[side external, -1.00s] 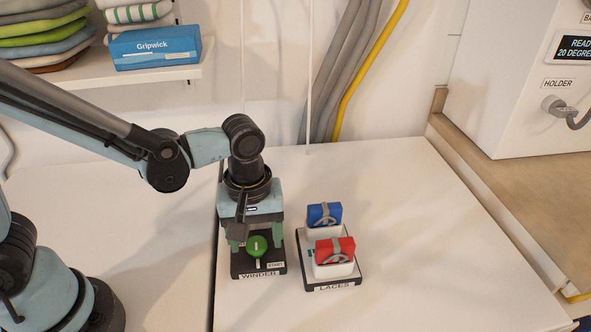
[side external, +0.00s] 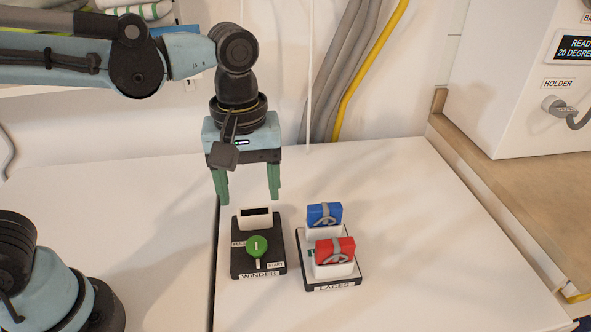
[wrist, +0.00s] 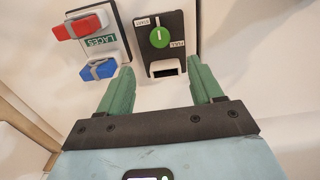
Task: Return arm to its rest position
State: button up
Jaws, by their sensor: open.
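My gripper (side external: 246,198) hangs above the back of the winder, with its green fingers apart and nothing between them. In the wrist view my gripper (wrist: 162,90) also shows open and empty. The winder (side external: 240,268) is a black base with a green knob (side external: 257,246) and a white open-topped holder (side external: 255,218) that looks empty inside. The fingers are clear of it.
Right of the winder stands the laces base (side external: 333,285), with a blue lace bundle (side external: 323,214) and a red lace bundle (side external: 335,250) in white holders. A white machine (side external: 510,90) stands at the right. The table's front right is clear.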

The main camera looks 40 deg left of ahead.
jog(key=shift+r, duration=0.1)
jog(key=a+f+m+t, duration=0.2)
jog(key=a+m+t, duration=0.5)
jog(key=a, duration=0.6)
jog(key=shift+a+f+m, duration=0.2)
jog(key=shift+m, duration=0.9)
